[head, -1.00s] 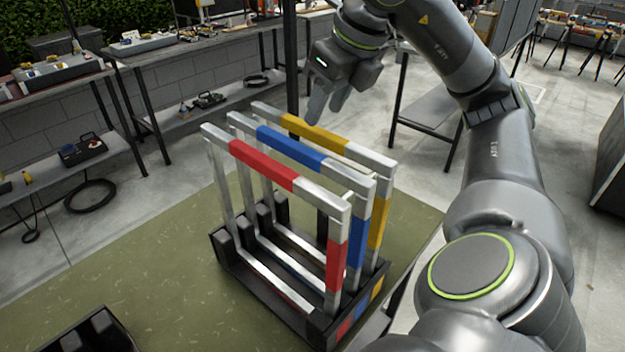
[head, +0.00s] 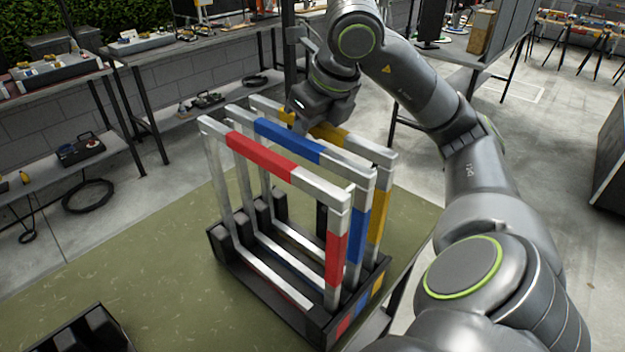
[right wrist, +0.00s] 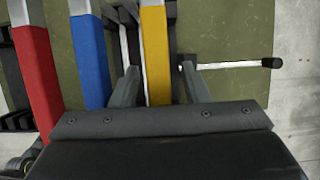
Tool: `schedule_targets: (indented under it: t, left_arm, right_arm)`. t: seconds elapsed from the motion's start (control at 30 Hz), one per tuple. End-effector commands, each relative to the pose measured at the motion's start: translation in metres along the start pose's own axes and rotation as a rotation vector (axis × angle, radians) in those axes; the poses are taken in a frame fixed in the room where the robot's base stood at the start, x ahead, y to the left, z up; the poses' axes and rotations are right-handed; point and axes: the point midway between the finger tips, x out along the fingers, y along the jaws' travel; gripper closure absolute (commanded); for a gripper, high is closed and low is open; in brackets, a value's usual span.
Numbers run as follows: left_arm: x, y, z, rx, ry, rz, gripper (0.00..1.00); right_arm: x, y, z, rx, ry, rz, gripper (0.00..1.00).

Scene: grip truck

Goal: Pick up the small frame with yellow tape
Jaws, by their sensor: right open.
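The small frame with yellow tape (head: 377,218) stands upright in the black rack, at the back of a row of three silver frames. My right gripper (right wrist: 160,68) is open at its top bar. In the right wrist view the yellow-taped bar (right wrist: 155,45) lies between the two fingers, with gaps on both sides. In the head view the fingertips are mostly hidden behind the blue-taped frame and the gripper body. My left gripper is not in view.
The blue-taped frame (head: 287,142) stands close beside it, and the red-taped frame (head: 260,157) is nearest. The black rack (head: 262,290) rests on a green table top (head: 150,265). Another black rack (head: 85,335) is at the lower left.

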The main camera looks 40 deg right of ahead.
Motion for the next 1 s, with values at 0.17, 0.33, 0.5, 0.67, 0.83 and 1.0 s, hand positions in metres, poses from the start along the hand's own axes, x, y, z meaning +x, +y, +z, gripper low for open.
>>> schedule_targets:
  t: [0.17, 0.33, 0.5, 0.67, 0.83, 1.0]
  left_arm:
    - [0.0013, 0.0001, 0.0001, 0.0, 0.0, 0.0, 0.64]
    - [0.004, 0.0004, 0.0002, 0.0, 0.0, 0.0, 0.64]
    - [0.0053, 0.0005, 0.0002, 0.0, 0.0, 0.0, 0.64]
    - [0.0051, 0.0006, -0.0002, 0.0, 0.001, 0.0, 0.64]
    - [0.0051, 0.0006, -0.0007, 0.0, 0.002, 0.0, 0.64]
    - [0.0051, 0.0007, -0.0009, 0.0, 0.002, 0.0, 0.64]
  right_arm:
    - [0.0009, 0.0, -0.0005, 0.0, 0.0, 0.0, 0.58]
    - [0.0034, 0.0, -0.0015, 0.0, 0.0, 0.0, 0.58]
    - [0.0045, 0.0, -0.002, 0.0, 0.0, 0.0, 0.58]
    - [0.0042, 0.0, -0.0019, 0.0, 0.0, 0.0, 0.58]
    - [0.0042, 0.0, -0.0019, 0.0, 0.0, 0.0, 0.71]
    - [0.0042, 0.0, -0.0019, 0.0, 0.0, 0.0, 0.94]
